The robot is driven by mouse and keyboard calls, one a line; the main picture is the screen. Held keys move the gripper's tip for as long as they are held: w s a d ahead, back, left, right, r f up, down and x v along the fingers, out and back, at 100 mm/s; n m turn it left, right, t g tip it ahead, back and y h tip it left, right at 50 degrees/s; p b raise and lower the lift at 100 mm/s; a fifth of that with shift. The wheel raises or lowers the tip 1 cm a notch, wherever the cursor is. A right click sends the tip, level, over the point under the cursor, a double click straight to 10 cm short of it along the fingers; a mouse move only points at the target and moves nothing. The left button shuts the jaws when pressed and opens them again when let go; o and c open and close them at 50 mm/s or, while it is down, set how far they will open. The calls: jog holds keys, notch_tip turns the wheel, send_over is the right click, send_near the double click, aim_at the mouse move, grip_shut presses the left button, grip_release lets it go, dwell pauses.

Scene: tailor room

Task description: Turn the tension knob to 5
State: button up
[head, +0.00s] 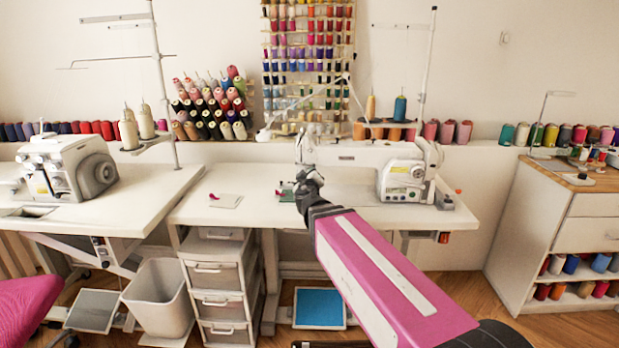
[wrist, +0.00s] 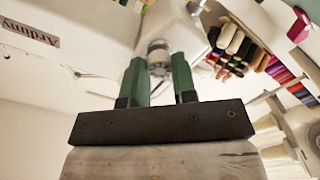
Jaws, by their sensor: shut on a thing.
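The tension knob (wrist: 159,57) is a small light-grey round part on the white head of the sewing machine in the wrist view. My gripper (wrist: 157,72) has its two green fingers on either side of the knob and is shut on it. In the head view my gripper (head: 307,178) is at the left end of the white sewing machine (head: 350,153), and my arm hides the knob there. I cannot read any number on the knob.
The machine stands on a white table (head: 250,190). A small pad (head: 225,200) with a pink-red item lies left of my gripper. A serger (head: 65,168) stands on the left table. Thread cones (head: 210,105) and a spool rack (head: 308,65) are behind.

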jog(key=shift+s+f+m, duration=0.1)
jog(key=shift+m, duration=0.5)
jog(key=o, duration=0.9)
